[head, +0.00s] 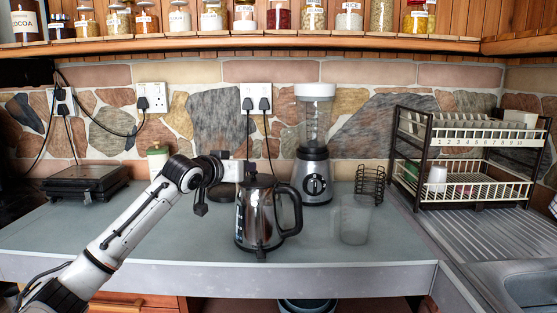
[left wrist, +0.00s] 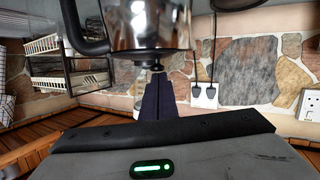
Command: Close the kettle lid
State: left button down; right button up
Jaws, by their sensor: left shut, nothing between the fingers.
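The kettle (head: 258,222) is shiny steel with a black handle (head: 291,212) on its right side. It stands upright on the counter, in the middle of the head view. Its dark lid (head: 264,180) is at the top, partly behind my gripper; I cannot tell its exact angle. My left gripper (head: 250,168) is shut and empty, right at the kettle's top. In the left wrist view, which is upside down, the kettle (left wrist: 152,28) fills the upper middle, and the shut dark fingers (left wrist: 158,100) point at its top. Contact cannot be made out. My right gripper is not in view.
A blender (head: 315,160) stands behind the kettle to the right. A clear cup (head: 355,220) and a wire holder (head: 370,184) are to its right. A dish rack (head: 465,185) stands further right. A jar (head: 158,160) is behind my arm. The counter front (head: 345,255) is clear.

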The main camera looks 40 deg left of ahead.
pick_arm(q)
notch_tip(320, 180, up, 4)
jog(key=p, duration=0.4)
jog(key=shift+a+r, duration=0.1)
jog(key=shift+s+r+p, duration=0.15)
jog(key=shift+s+p, duration=0.05)
jog(key=shift+p, duration=0.25)
jog(key=b+v, duration=0.4)
jog(key=v, duration=0.5)
jog(key=shift+s, duration=0.3)
